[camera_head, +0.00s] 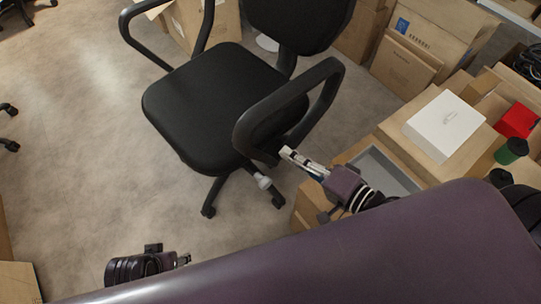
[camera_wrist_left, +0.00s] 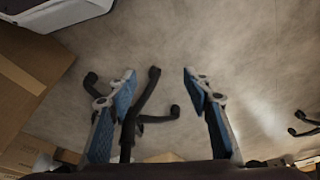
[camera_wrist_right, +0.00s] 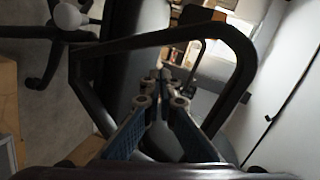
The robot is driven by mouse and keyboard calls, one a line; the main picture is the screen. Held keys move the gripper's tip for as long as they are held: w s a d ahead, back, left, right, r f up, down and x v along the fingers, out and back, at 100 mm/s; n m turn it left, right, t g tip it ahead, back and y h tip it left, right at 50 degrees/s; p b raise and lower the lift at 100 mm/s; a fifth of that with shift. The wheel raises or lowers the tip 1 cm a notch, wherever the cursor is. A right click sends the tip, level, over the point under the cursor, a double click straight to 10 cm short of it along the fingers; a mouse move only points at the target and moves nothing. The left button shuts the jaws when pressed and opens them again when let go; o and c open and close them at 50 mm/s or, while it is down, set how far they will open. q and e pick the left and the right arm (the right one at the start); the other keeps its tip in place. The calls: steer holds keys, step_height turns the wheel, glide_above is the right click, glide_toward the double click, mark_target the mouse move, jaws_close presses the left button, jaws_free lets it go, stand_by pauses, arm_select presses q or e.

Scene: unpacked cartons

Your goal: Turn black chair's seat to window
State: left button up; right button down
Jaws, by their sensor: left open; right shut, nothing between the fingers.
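The black chair (camera_head: 215,105) stands on the floor in the head view, its seat facing left and toward me, its backrest (camera_head: 300,22) at the upper right. My right gripper (camera_head: 284,153) is shut and empty at the lower edge of the chair's near armrest (camera_head: 323,78). In the right wrist view the fingertips (camera_wrist_right: 160,88) are close together, with the looped armrest (camera_wrist_right: 165,40) framing them; I cannot tell whether they touch it. My left gripper (camera_head: 184,260) is low at the left, away from the chair. Its fingers (camera_wrist_left: 160,76) are open over the floor in its wrist view.
Cartons (camera_head: 405,68) stand behind the chair and at the right. A white box (camera_head: 444,125), a red box (camera_head: 517,120) and a green cup with a black lid (camera_head: 511,150) are on the right. The floor left of the chair is mostly clear.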

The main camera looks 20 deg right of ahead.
arm_select(q)
steer(key=shift+w+b+v, duration=0.15)
steer(key=shift+b+v, duration=0.05)
steer(key=shift+v, duration=0.55)
steer(key=shift+w+b+v, duration=0.15)
steer(key=shift+v, duration=0.55)
arm_select(e)
steer(key=shift+w+a+f, duration=0.25)
steer(key=shift+w+a, duration=0.1)
steer(key=shift+a, duration=0.4)
steer(key=shift+w+a+f, duration=0.3)
steer(key=shift+w+a, duration=0.1)
steer(key=shift+a, duration=0.3)
steer(key=shift+w+a+f, duration=0.25)
steer(key=shift+w+a, duration=0.1)
steer(key=shift+a, duration=0.4)
arm_select(q)
steer(key=shift+a+r, duration=0.1)
steer(key=shift+r, duration=0.05)
arm_select(e)
steer(key=shift+a, duration=0.1)
